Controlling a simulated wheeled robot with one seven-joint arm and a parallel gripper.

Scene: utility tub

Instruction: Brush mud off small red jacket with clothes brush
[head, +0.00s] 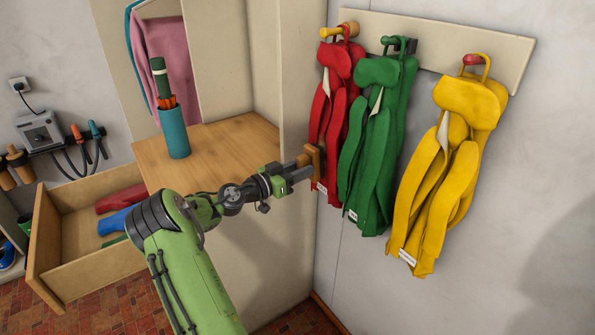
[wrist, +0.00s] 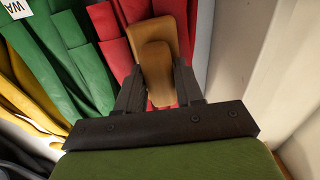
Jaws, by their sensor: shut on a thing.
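The small red jacket (head: 336,100) hangs from the leftmost peg of the wall rack. In the wrist view its red cloth (wrist: 118,45) lies behind the brush. My gripper (head: 298,172) is shut on a wooden clothes brush (head: 314,160). The brush (wrist: 157,70) sits between the two dark fingers (wrist: 160,88) in the wrist view. It is at the lower left side of the red jacket, seemingly against or very close to the cloth; contact is hidden. The bristles do not show, and I cannot make out mud on the jacket.
A green jacket (head: 376,130) hangs close beside the red one, and a yellow jacket (head: 455,150) further right. A wooden counter (head: 215,150) holds a teal cup (head: 174,135). An open drawer (head: 75,245) juts out at the left. A cabinet side panel (head: 300,80) stands just left of the red jacket.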

